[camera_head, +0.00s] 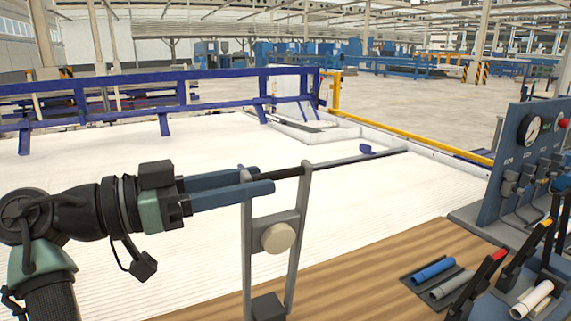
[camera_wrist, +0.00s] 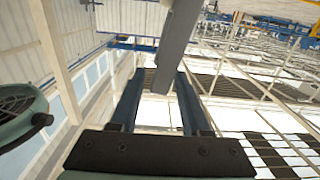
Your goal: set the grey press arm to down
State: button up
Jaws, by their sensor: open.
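The grey press arm (camera_head: 298,220) stands raised in the camera_head view, with two grey uprights and a dark bar across the top. A cream round pad (camera_head: 278,238) sits between the uprights. My gripper (camera_head: 265,178) reaches in from the left, with its blue fingers open at the top of the arm near the dark bar. In the wrist view my gripper (camera_wrist: 160,75) has its two fingers apart, and a grey bar (camera_wrist: 177,45) passes between and beyond them. I cannot tell if the fingers touch it.
A wooden table (camera_head: 385,235) lies below. A blue pipe (camera_head: 433,270) and a grey pipe (camera_head: 452,285) lie on a dark rack at right, with a white pipe (camera_head: 531,300) nearby. A blue gauge panel (camera_head: 515,150) and levers stand at right. Blue railing (camera_head: 160,83) is behind.

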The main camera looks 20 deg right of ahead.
aim_at(302, 171)
jog(key=d+p, duration=0.1)
jog(key=d, duration=0.4)
jog(key=shift+w+d, duration=0.15)
jog(key=shift+d, duration=0.25)
grip_shut()
dwell(1.0)
